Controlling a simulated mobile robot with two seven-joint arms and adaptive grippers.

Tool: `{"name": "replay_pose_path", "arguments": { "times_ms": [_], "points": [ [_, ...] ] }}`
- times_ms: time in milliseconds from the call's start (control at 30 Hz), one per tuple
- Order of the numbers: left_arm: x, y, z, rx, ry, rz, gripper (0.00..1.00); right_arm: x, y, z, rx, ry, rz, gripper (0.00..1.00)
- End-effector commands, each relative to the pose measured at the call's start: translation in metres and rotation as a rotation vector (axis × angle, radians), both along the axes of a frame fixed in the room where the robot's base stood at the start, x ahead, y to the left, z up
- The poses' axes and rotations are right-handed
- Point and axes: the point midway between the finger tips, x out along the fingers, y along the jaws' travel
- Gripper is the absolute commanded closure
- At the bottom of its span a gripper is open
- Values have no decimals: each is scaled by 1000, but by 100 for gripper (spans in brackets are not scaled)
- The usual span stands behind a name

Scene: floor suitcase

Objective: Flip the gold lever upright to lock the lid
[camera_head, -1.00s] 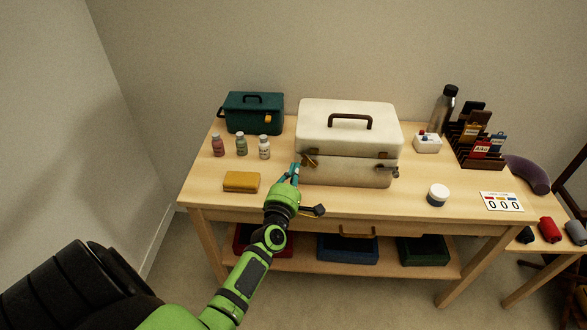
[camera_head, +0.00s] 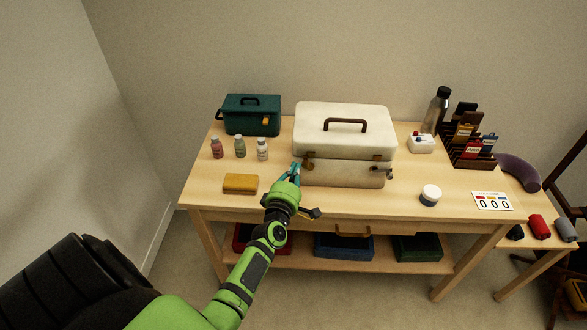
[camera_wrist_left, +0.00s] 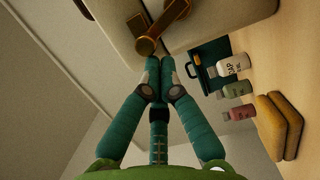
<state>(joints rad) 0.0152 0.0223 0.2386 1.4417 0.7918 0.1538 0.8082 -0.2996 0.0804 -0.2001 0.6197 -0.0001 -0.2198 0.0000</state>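The cream case (camera_head: 343,117) stands on the table with its lid down and a brown handle on top. The gold lever (camera_head: 308,163) is at the left of its front, near the lid seam. In the left wrist view the lever (camera_wrist_left: 163,27) slants, with its round knob end (camera_wrist_left: 146,46) just beyond my fingertips. My left gripper (camera_head: 295,169) is at the case's front left corner; its teal fingers (camera_wrist_left: 160,64) are together with nothing seen between them. I cannot tell whether they touch the lever. A second latch (camera_head: 387,173) is at the right. My right gripper is out of view.
Left of the case are a green toolbox (camera_head: 252,117), several small bottles (camera_head: 240,147) and a yellow block (camera_head: 240,184). Right of it are a white jar (camera_head: 430,195), a number card (camera_head: 493,201) and a dark rack (camera_head: 467,150). The front middle of the table is clear.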

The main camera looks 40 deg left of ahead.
Motion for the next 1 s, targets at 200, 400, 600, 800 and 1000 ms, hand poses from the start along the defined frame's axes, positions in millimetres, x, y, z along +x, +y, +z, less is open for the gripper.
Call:
{"name": "replay_pose_path", "arguments": {
  "times_ms": [200,400,600,800,1000],
  "points": [
    [1,-2,3,42,27,1,100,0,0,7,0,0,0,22],
    [2,-3,4,70,44,0,100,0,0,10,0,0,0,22],
    [2,-3,4,69,43,0,100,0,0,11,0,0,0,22],
    [2,-3,4,69,42,0,100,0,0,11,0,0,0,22],
    [2,-8,4,68,43,-2,100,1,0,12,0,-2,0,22]
  ]
}}
